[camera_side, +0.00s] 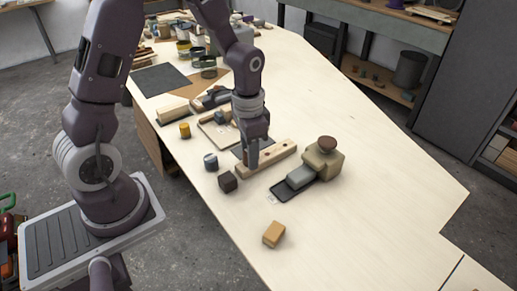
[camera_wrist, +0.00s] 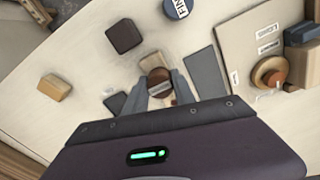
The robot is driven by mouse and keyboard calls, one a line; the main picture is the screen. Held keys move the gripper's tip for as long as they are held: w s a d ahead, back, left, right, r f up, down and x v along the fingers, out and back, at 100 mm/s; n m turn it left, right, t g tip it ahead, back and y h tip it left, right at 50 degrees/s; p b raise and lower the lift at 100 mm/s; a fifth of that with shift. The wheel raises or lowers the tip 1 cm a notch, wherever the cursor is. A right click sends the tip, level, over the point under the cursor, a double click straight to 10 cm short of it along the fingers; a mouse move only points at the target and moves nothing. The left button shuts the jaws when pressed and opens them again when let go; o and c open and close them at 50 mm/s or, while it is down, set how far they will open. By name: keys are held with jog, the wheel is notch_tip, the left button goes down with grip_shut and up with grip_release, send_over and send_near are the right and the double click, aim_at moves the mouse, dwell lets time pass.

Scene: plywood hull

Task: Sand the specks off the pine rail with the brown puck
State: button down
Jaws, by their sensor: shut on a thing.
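The pine rail (camera_side: 279,154) lies on the pale table, and small darker marks show on its top. My gripper (camera_side: 251,163) points down over the rail's near left end. In the wrist view my gripper (camera_wrist: 161,92) is shut on the round brown puck (camera_wrist: 158,75), which sits between the two grey fingers. In the side view the fingers hide the puck. The puck is at the rail's end; I cannot tell whether it touches the wood. Most of the rail is hidden in the wrist view.
The table's right side is clear.

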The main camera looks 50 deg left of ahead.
aim_at(289, 143)
jog(key=shift+s, duration=0.85)
jog(key=shift+w, duration=7.3)
notch_tip(289, 143, up, 8)
jog(key=shift+r, duration=0.15)
